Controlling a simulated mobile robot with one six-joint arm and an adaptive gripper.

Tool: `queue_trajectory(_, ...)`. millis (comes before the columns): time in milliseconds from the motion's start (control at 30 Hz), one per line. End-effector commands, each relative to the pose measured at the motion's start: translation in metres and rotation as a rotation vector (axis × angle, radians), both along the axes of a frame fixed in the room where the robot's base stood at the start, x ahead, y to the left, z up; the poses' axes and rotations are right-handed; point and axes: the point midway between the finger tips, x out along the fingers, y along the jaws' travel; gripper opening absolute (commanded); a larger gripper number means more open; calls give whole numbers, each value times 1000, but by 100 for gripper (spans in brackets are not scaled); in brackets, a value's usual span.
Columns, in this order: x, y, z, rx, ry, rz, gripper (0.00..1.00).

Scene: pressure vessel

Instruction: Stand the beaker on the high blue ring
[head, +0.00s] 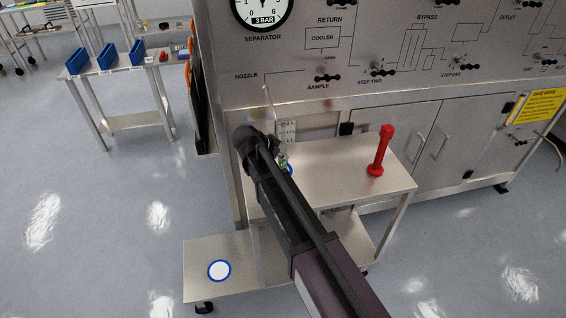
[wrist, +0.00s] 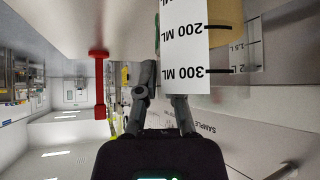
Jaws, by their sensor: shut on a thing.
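The beaker shows in the wrist view as a large white scale label (wrist: 184,45) marked 200 ML and 300 ML. Yellowish contents show beside the label. My gripper (wrist: 163,92) is shut on the beaker, with a dark finger on each side of the label. In the head view a pale marked vessel (head: 287,132) stands out above my arm, over the upper steel shelf. The high blue ring (head: 290,169) shows only as a blue sliver beside my arm. Whether the beaker touches it is hidden. My arm also hides most of my gripper there.
A red post (head: 379,155) stands on the upper shelf (head: 345,185), right of the ring. A lower shelf (head: 200,250) carries another blue ring (head: 219,271) with a white centre. The panelled cabinet (head: 430,135) rises behind. A bench (head: 125,120) with blue bins stands far left.

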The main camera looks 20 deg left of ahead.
Motion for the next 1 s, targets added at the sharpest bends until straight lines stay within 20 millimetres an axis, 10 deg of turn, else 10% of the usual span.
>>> queue_trajectory(633, 0, 0, -14, 0, 0, 0, 0)
queue_trajectory(767, 0, 0, -13, 0, 0, 0, 44)
queue_trajectory(1000, 0, 0, -13, 0, 0, -1, 44)
